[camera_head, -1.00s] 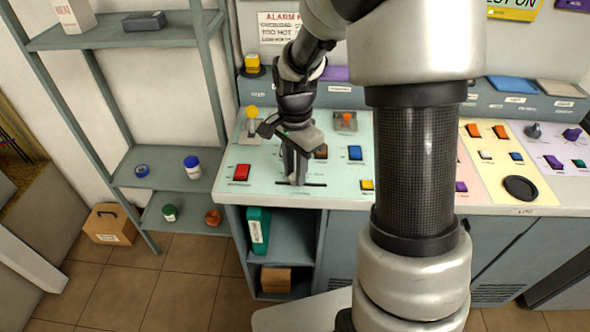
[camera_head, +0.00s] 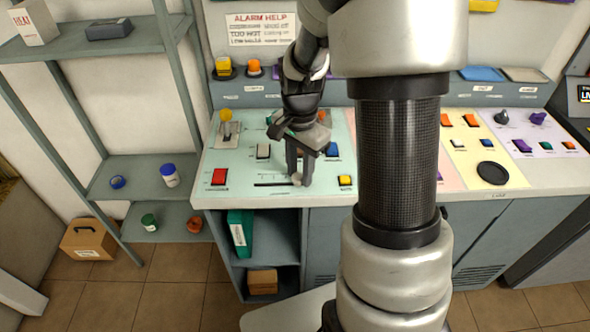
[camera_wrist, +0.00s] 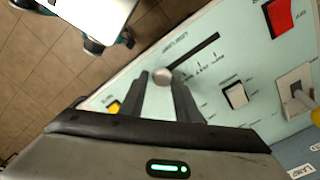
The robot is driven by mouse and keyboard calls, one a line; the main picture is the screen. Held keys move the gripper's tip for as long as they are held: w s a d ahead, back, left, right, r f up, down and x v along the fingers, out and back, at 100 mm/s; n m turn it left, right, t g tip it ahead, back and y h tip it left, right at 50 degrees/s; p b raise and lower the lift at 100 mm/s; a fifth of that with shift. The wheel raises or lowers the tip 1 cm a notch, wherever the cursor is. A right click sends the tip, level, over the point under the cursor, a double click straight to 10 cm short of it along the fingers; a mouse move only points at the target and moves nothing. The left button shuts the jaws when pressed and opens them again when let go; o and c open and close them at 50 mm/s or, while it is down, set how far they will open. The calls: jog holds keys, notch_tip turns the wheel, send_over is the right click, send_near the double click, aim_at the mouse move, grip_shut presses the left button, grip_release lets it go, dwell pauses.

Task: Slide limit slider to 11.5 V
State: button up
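The limit slider is a black slot (camera_head: 270,184) in the pale green panel, with a round light-grey knob (camera_head: 297,179). My gripper (camera_head: 299,177) points down at the slot's right end, one finger on each side of the knob. In the wrist view the knob (camera_wrist: 162,77) sits between the fingertips of my gripper (camera_wrist: 161,78), which appear closed against its sides. There the slot (camera_wrist: 200,47) runs from the knob to the upper right, with small scale marks beside it. The scale figures are too small to read.
A red button (camera_head: 219,177) is left of the slot, a white rocker (camera_head: 263,151) behind it. A yellow button (camera_head: 345,181) and a blue button (camera_head: 332,149) are to the right. A yellow-topped lever (camera_head: 226,117) stands at the panel's back left.

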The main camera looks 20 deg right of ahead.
aim_at(300, 176)
jog(key=shift+o, duration=1.2)
jog(key=shift+d, duration=0.1)
jog(key=shift+r, duration=0.15)
notch_tip(300, 176, up, 17)
jog(key=p, duration=0.2)
